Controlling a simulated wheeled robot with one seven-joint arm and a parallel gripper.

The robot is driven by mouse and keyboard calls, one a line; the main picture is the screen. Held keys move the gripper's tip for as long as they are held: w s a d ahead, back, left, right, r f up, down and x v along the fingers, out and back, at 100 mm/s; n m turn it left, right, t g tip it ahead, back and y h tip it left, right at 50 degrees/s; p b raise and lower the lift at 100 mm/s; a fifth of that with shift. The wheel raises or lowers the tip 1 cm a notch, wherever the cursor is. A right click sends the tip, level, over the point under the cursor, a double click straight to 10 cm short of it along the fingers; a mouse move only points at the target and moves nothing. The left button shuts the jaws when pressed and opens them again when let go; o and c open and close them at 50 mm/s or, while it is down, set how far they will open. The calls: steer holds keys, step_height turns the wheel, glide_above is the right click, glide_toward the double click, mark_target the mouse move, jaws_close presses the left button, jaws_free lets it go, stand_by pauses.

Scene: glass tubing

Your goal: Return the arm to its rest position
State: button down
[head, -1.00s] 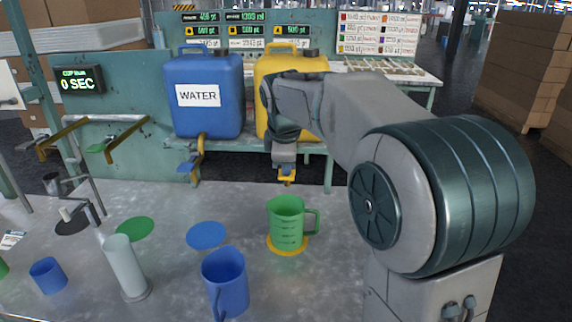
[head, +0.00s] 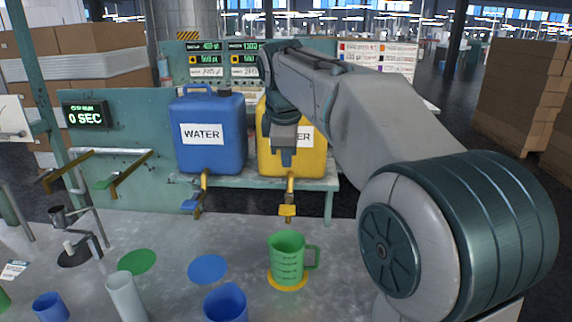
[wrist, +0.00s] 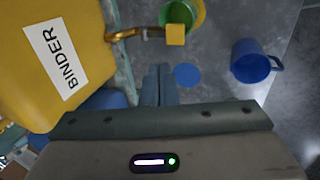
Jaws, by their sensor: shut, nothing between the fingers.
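My gripper (head: 287,158) is shut and empty. In the head view it points down in front of the yellow binder container (head: 263,150), above its tap (head: 287,210). In the wrist view my gripper's fingers (wrist: 160,85) are together with nothing between them, near the yellow container (wrist: 40,60) and its tap (wrist: 174,34). My arm reaches in from the right and covers part of the yellow container and the signs behind. The green measuring jug (head: 287,262) stands upright on a yellow disc below the tap, apart from my gripper.
A blue water container (head: 208,150) stands left of the yellow one. On the grey table (head: 180,300) are a blue jug (head: 226,303), a pale cylinder (head: 126,298), a small blue cup (head: 50,307), and green and blue discs. Metal pipes stand at left.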

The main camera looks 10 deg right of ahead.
steer(key=shift+s, duration=0.1)
steer(key=s+d+f+m, duration=0.2)
steer(key=s+f+m, duration=0.5)
steer(key=s+f, duration=0.3)
steer(key=s+d+f+m+g+y, duration=0.1)
steer(key=s+d+f+m, duration=0.1)
steer(key=s+f+m, duration=0.6)
steer(key=s+f, duration=0.2)
steer(key=s, duration=0.5)
steer(key=shift+d+f, duration=0.2)
